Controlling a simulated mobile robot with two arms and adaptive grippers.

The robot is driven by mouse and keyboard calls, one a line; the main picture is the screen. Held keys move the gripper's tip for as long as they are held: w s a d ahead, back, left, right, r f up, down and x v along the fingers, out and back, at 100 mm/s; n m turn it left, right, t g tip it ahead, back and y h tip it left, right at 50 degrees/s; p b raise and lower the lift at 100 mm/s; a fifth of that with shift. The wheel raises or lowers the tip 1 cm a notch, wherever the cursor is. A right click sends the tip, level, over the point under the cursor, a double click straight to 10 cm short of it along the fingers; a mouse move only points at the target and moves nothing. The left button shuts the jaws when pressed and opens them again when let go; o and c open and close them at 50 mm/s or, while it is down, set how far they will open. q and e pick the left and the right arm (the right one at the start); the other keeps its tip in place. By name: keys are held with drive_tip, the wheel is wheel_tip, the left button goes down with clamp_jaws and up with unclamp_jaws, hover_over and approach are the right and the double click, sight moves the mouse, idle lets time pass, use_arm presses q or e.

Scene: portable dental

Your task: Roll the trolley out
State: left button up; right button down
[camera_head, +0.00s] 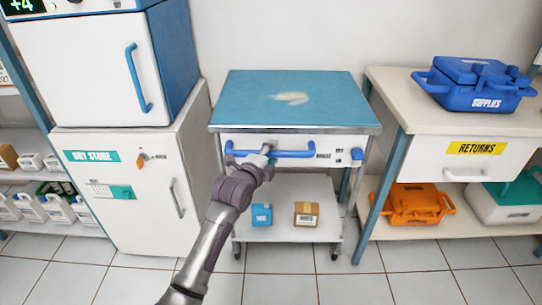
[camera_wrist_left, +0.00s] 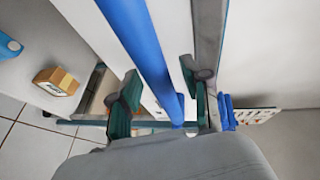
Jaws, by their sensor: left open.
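The trolley (camera_head: 240,90) has a blue top with a pale worn patch, a white front and castors, and stands between the white cabinet and the returns table. Its blue bar handle (camera_head: 295,154) runs across the front, and it also shows in the left wrist view (camera_wrist_left: 143,50). My left gripper (camera_head: 270,147) is at the left-middle part of this handle. In the left wrist view my left gripper (camera_wrist_left: 166,98) is open, with the blue bar passing between its two green-padded fingers. Contact with the bar cannot be told. My right gripper is out of view.
The lower shelf holds a blue box (camera_head: 262,214) and a brown box (camera_head: 306,213). The white cabinet (camera_head: 125,215) stands close on the left. The returns table (camera_head: 390,95), with a blue supplies case (camera_head: 480,82), is close on the right. The tiled floor (camera_head: 300,285) in front is clear.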

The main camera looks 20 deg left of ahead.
use_arm(q)
clamp_jaws()
idle(0.3)
idle(0.3)
